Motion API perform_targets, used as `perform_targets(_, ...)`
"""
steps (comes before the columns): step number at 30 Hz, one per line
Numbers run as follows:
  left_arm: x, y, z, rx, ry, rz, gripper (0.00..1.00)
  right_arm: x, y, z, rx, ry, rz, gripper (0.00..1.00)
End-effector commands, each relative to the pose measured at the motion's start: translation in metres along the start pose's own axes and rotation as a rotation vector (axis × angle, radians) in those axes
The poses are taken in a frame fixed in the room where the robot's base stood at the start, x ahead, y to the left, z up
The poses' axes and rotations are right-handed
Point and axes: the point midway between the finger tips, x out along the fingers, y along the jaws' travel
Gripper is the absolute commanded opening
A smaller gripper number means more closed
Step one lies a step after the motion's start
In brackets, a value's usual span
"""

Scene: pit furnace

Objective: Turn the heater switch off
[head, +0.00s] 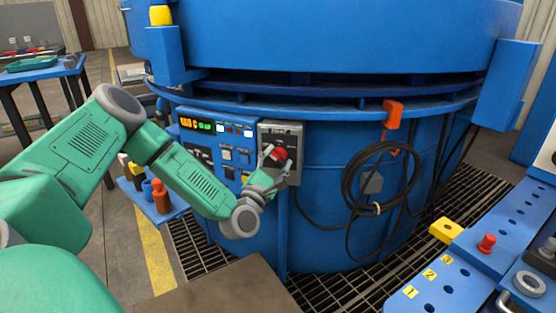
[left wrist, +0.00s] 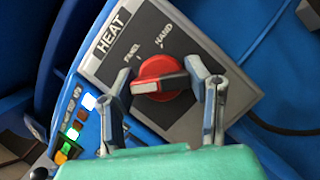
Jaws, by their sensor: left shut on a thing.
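The heater switch is a red rotary knob (left wrist: 160,72) with a grey and black grip bar, on a grey box (left wrist: 200,128) labelled HEAT. The marks PANEL and HAND show above the knob, and the bar lies nearly crosswise in the left wrist view. In the head view the red knob (head: 281,154) sits on the grey box (head: 293,133) on the furnace front. My left gripper (head: 275,160) is at the knob, its fingers on either side and shut on it. The finger contact is partly hidden. My right gripper is not in view.
A blue control panel (head: 215,127) with lit displays adjoins the box on its left. A black coiled cable (head: 352,190) hangs to the right below an orange hook (head: 392,112). The blue furnace (head: 330,38) fills the back. A blue perforated bench (head: 440,285) stands at right.

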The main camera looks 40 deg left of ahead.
Motion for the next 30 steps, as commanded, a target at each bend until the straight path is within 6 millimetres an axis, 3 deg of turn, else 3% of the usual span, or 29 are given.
perform_targets(7,-0.005,-0.004,-0.007,0.006,0.015,-0.013,0.15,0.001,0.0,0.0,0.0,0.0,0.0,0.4)
perform_targets(8,-0.005,-0.004,-0.007,0.006,0.015,-0.013,0.54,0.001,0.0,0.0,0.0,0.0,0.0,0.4)
perform_targets(9,-0.005,-0.003,-0.006,0.005,0.014,-0.013,0.66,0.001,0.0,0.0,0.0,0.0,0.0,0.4)
perform_targets(20,-0.005,-0.002,-0.001,0.004,0.005,-0.006,0.66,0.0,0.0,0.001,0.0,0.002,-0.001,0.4)
perform_targets(23,-0.015,-0.002,-0.001,0.004,0.005,-0.006,0.66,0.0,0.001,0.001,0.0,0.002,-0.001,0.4)
perform_targets(30,-0.065,-0.002,-0.004,0.002,0.01,-0.01,0.66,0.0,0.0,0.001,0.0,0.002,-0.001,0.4)
